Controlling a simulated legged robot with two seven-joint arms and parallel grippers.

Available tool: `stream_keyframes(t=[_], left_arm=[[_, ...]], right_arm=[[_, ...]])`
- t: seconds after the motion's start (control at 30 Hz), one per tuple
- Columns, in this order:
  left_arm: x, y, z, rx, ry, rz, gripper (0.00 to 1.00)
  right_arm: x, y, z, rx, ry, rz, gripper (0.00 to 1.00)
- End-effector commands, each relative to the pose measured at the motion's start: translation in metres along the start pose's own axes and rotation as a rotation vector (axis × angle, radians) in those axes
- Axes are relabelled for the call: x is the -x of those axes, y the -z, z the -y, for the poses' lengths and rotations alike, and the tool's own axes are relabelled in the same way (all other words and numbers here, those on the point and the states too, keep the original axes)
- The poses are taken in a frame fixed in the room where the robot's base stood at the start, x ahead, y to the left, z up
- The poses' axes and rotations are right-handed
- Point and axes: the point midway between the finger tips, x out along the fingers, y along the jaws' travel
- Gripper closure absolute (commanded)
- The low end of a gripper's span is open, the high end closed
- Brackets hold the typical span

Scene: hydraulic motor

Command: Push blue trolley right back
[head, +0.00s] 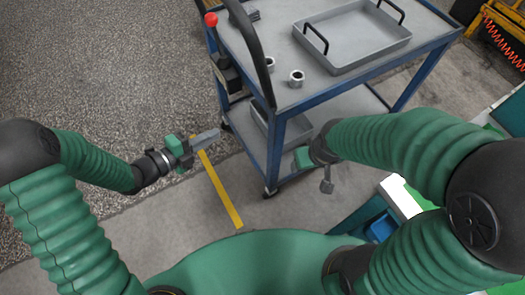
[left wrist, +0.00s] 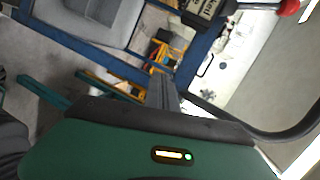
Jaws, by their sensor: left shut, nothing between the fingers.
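The blue trolley (head: 332,92) stands upright at the upper middle of the head view, with a grey top, a lower shelf and a black push handle (head: 252,48) on its left end. Its blue frame also shows in the left wrist view (left wrist: 100,60). My left gripper (head: 214,134) is shut and empty, left of the trolley's near left leg and apart from it in the head view. Its fingers also show in the left wrist view (left wrist: 163,92). My right gripper (head: 327,186) is in front of the trolley's near side; its fingers are too unclear to tell whether they are open.
A grey tray (head: 350,50) with black handles and two metal rings lie on the trolley's top. A red-knobbed lever (head: 211,20) stands at its left end. A yellow line (head: 220,190) marks the floor. Open floor lies to the left. A blue bin (head: 381,228) is at lower right.

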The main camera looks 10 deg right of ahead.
Motion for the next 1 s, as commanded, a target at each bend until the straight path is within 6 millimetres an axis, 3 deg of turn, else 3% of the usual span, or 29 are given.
stream_keyframes(t=[0.03, 0.13, 0.37, 0.8, 1.0], left_arm=[[-0.008, 0.008, -0.032, -0.058, 0.065, -0.075, 1.00], [-0.006, 0.030, -0.038, -0.153, 0.181, -0.186, 1.00], [-0.017, 0.046, -0.029, -0.199, 0.242, -0.241, 1.00], [-0.104, 0.069, -0.011, -0.196, 0.239, -0.239, 1.00], [-0.130, 0.075, -0.004, -0.196, 0.239, -0.237, 1.00]], right_arm=[[-0.035, -0.008, 0.000, 0.000, 0.000, -0.001, 0.34], [-0.049, -0.011, 0.000, 0.000, 0.000, -0.002, 0.34], [-0.051, -0.011, 0.000, 0.000, 0.000, -0.003, 0.34], [-0.070, -0.016, 0.000, 0.000, 0.000, -0.002, 0.34], [-0.075, -0.017, 0.000, 0.000, 0.000, -0.002, 0.34]])
